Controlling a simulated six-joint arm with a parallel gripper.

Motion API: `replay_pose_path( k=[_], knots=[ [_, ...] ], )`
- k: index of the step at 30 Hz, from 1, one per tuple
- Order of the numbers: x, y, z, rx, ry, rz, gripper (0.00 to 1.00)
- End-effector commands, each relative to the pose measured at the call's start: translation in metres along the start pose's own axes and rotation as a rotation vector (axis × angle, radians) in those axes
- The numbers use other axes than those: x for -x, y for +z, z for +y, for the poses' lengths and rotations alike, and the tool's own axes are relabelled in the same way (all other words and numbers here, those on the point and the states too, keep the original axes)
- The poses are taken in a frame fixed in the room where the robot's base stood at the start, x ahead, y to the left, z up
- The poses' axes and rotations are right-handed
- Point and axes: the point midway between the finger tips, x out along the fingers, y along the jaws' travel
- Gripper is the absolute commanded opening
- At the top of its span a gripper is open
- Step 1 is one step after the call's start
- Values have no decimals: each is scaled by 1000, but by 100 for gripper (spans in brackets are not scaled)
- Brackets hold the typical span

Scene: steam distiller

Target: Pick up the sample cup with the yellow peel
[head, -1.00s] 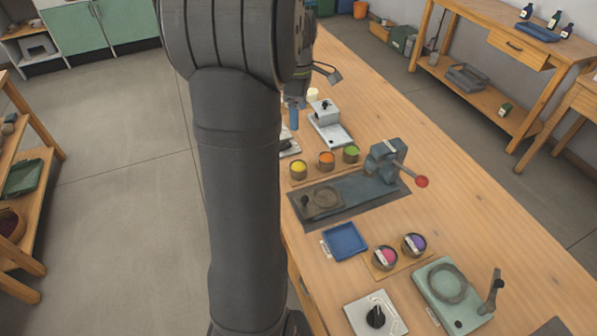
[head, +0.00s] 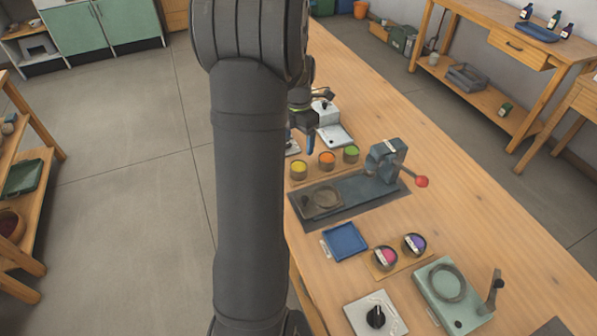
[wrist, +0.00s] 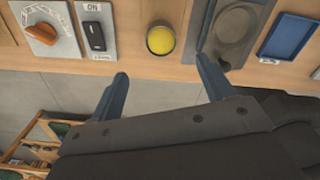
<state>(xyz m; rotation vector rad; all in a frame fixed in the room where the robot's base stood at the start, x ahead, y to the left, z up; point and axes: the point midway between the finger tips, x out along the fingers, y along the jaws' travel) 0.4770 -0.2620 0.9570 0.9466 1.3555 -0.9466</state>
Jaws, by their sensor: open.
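The sample cup with the yellow peel (head: 299,169) stands on the table near its left edge, left of the cups with orange and green contents. It also shows in the wrist view (wrist: 161,39), upright on the wood near the table's front edge. My gripper (wrist: 163,90) is open and empty, with its two blue fingers apart. In the wrist view the cup lies beyond the fingertips, between their lines, not touching them. In the head view my gripper (head: 303,140) is partly hidden behind my arm, just above and behind the yellow cup.
The orange cup (head: 327,161) and green cup (head: 351,154) stand close beside it. A dark press (head: 355,190) with a red-knobbed lever stands in front of them. A blue tray (head: 345,241) and the pink cup (head: 385,257) and purple cup (head: 414,244) are nearer. The table's right side is clear.

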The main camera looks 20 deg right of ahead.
Motion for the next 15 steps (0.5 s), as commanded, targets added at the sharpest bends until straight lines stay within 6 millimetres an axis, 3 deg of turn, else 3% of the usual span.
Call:
replay_pose_path(
  k=[6, 15],
  knots=[
    [-42, 0, 0, -1, -2, 2, 74],
    [-66, 0, -1, -1, -2, 2, 74]
  ],
)
